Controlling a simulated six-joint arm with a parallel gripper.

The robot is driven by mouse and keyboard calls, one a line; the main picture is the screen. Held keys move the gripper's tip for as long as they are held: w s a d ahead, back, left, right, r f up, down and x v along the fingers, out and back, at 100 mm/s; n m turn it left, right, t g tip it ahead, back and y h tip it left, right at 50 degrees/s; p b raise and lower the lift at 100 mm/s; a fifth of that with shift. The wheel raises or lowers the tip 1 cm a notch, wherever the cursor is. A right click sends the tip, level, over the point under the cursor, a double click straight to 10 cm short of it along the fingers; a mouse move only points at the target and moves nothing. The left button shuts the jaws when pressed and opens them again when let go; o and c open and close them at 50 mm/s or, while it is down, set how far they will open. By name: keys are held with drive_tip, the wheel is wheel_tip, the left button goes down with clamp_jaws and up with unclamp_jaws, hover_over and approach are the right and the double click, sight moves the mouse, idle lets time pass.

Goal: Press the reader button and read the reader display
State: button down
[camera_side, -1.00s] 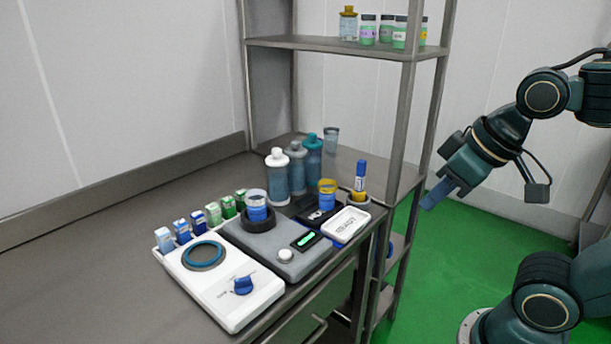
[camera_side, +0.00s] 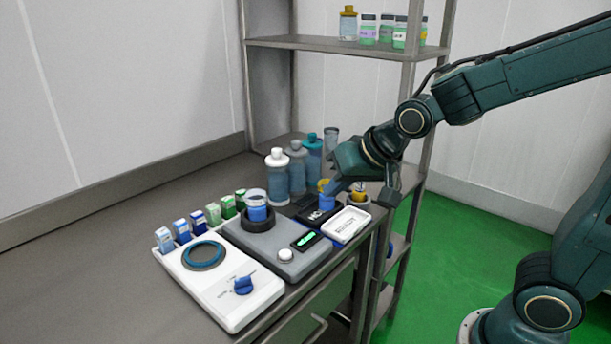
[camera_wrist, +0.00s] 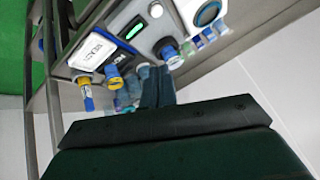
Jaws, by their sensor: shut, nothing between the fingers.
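The reader is a grey box (camera_side: 262,246) on the bench, with a round white button (camera_side: 285,255) on its front. Its small display (camera_side: 306,240) glows green beside the button; the characters are too small to read. A clear cup with blue contents (camera_side: 257,208) sits in the dark ring on top of the reader. My gripper (camera_side: 332,196) is shut and empty, above the right part of the bench, behind and to the right of the button and apart from it. The wrist view shows the fingers (camera_wrist: 158,86), the display (camera_wrist: 134,30) and the button (camera_wrist: 156,11).
A white device with a blue knob (camera_side: 244,285) stands left of the reader. A white tray (camera_side: 346,224) lies to the right. Several bottles (camera_side: 277,176) stand behind, and small cartons (camera_side: 181,231) line the back left. A shelf post (camera_side: 402,120) rises close to my arm.

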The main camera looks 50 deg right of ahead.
sight(289, 255)
drive_tip(key=w+a+f+m+t, duration=0.1)
drive_tip(key=w+a+f+m, duration=0.2)
drive_tip(key=w+f, duration=0.4)
drive_tip(key=shift+w+y, duration=0.3)
drive_tip(key=shift+w, duration=1)
drive_tip(key=shift+a+f, duration=0.1)
drive_tip(key=shift+f, duration=0.15)
drive_tip(key=shift+f, duration=4.2)
drive_tip(key=shift+f, duration=0.15)
drive_tip(key=shift+f, duration=0.3)
drive_tip(key=shift+f, duration=0.45)
drive_tip(key=shift+r, duration=0.9)
